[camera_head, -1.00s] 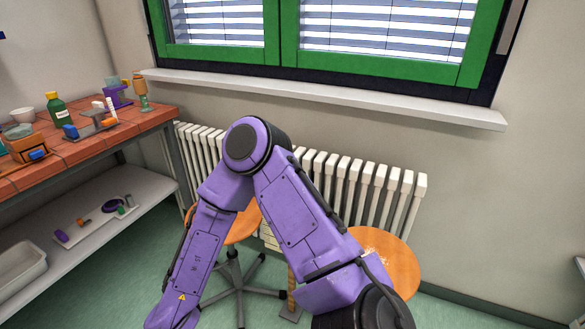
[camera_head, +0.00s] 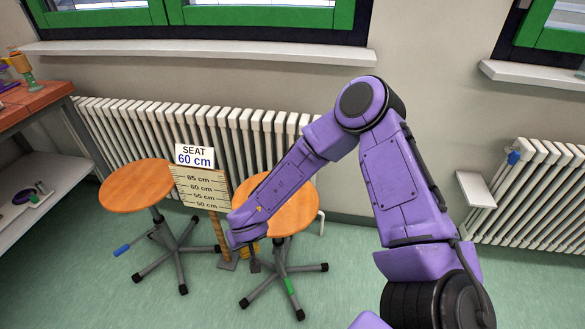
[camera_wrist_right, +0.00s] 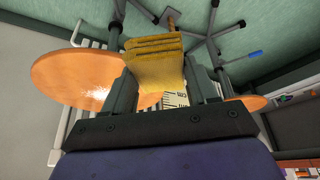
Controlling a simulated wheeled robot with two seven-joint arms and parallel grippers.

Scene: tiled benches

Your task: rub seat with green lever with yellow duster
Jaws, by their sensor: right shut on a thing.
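The seat with the green lever (camera_head: 292,205) is the right-hand round orange stool in the head view; its green lever (camera_head: 290,286) shows low among its legs. My right gripper (camera_wrist_right: 160,80) is shut on the yellow duster (camera_wrist_right: 155,55), a folded cloth. In the head view my right forearm covers the left part of this seat, and a bit of the duster (camera_head: 249,248) shows just below the seat's left edge. I cannot tell whether they touch. My left gripper is out of view.
A second orange stool (camera_head: 135,186) with a blue lever (camera_head: 122,250) stands to the left. Between the stools stands a height gauge board (camera_head: 202,188) with a "SEAT 60 cm" sign (camera_head: 194,155). A radiator (camera_head: 130,125) is behind. Green floor is free at right.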

